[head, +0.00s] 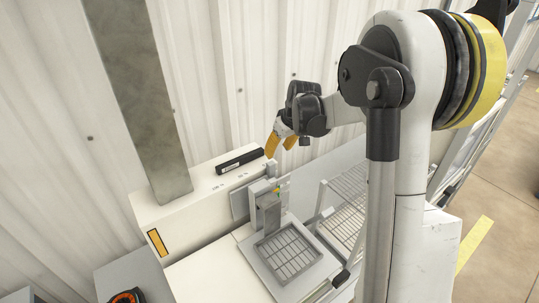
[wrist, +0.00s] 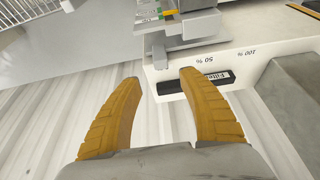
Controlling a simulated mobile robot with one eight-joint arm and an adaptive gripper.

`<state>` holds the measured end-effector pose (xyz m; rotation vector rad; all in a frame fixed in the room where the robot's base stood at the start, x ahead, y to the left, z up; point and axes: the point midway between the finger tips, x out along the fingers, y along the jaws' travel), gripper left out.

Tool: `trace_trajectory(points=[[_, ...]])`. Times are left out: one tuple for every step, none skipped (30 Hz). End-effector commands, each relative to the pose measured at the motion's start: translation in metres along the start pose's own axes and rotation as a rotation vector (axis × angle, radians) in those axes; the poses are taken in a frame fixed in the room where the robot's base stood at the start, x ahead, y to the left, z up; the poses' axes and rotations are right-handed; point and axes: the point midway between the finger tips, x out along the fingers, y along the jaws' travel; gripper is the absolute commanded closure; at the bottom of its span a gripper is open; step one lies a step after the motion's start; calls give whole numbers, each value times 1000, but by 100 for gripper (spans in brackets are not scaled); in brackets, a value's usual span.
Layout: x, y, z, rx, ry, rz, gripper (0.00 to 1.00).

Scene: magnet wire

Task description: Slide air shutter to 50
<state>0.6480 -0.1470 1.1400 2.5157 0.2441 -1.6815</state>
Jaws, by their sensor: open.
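The white machine housing (head: 190,195) carries a scale on its top edge. In the wrist view the "50 %" label (wrist: 215,60) and "100 %" label (wrist: 247,52) appear upside down. A grey metal plate (head: 240,204), which looks like the air shutter, stands at the housing's front; grey metal parts (wrist: 185,30) show at the top of the wrist view. My gripper (head: 278,151) hangs above the housing's right end, its two orange fingers apart and nothing between them (wrist: 160,82). The fingers appear clear of the grey parts. The shutter's exact setting cannot be read.
A black labelled bar (head: 240,160) lies on the housing top, partly behind a finger in the wrist view (wrist: 215,80). A grey post (head: 140,90) rises at left. A gridded tray (head: 288,253) and wire rack (head: 345,205) stand in front. A corrugated wall is close behind.

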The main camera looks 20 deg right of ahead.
Motion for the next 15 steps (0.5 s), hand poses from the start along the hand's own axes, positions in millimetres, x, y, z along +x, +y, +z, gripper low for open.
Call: trace_trajectory(points=[[5, 1, 0, -1, -1, -1, 51], [8, 1, 0, -1, -1, -1, 51], [14, 1, 0, -1, -1, -1, 51], [18, 1, 0, -1, -1, -1, 51], [24, 0, 0, -1, -1, -1, 51], [32, 0, 1, -2, -1, -1, 51], [38, 1, 0, -2, 0, 0, 51], [44, 1, 0, -2, 0, 0, 51], [53, 1, 1, -2, 0, 0, 51], [59, 1, 1, -2, 0, 0, 51], [65, 1, 0, -2, 0, 0, 51], [72, 1, 0, -1, 0, 0, 51], [78, 1, 0, -1, 0, 0, 51], [82, 0, 0, -1, 0, 0, 51], [88, 0, 0, -1, 0, 0, 51]])
